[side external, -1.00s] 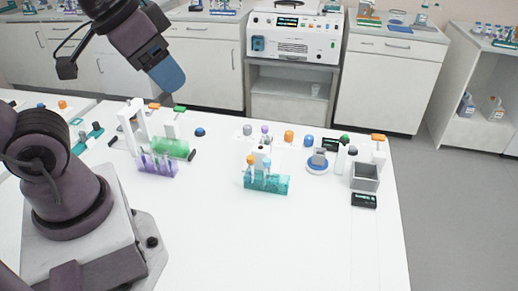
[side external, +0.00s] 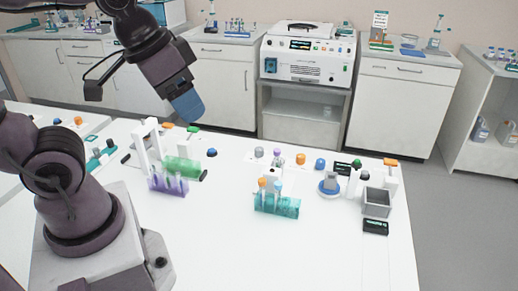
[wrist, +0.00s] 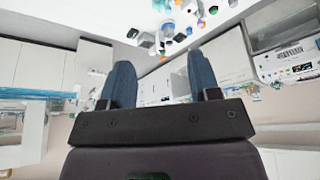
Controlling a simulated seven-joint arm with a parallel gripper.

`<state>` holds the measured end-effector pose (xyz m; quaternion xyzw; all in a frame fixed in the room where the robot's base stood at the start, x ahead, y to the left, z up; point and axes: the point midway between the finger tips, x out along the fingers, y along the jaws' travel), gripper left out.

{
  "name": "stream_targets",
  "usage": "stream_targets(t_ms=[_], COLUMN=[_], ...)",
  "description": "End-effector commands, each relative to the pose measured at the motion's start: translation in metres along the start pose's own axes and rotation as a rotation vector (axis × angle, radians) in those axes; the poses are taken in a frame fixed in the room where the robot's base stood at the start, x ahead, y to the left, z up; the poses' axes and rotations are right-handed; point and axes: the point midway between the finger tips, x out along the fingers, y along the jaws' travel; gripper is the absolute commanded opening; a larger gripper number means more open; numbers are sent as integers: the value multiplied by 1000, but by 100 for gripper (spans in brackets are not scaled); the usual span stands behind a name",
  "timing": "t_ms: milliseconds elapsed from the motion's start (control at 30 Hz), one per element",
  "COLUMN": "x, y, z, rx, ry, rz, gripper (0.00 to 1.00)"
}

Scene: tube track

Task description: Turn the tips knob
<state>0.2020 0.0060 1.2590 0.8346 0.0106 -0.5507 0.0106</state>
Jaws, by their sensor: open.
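Several coloured knobs stand along the back of the white bench. They include a dark blue knob (side external: 212,153), a grey knob (side external: 259,152), an orange knob (side external: 300,159), a blue knob (side external: 320,163) and a green knob (side external: 357,163). I cannot read any label, so I cannot tell which is the tips knob. My gripper (side external: 188,106) is raised above the left back part of the bench, apart from every knob. In the wrist view its two blue fingers (wrist: 161,62) are spread with nothing between them.
A purple rack (side external: 168,186) beside a green cylinder (side external: 183,168) stands below my gripper. A teal tube rack (side external: 276,206) is mid-bench. A grey open box (side external: 376,203) and a black display (side external: 375,227) are at the right. The bench front is clear.

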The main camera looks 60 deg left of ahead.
Motion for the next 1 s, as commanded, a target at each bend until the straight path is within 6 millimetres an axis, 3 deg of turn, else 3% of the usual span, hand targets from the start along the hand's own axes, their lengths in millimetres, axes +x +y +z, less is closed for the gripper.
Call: stream_targets(t_ms=[267,500,800,1000], x=[54,119,224,285], y=[-39,-95,-182,-228], z=[-50,-95,-122,-132], rx=[-229,-554,-985,-1234], ry=[-226,-357,-444,-424], rz=[3,-45,-201,-309], gripper=[56,56,56,56])
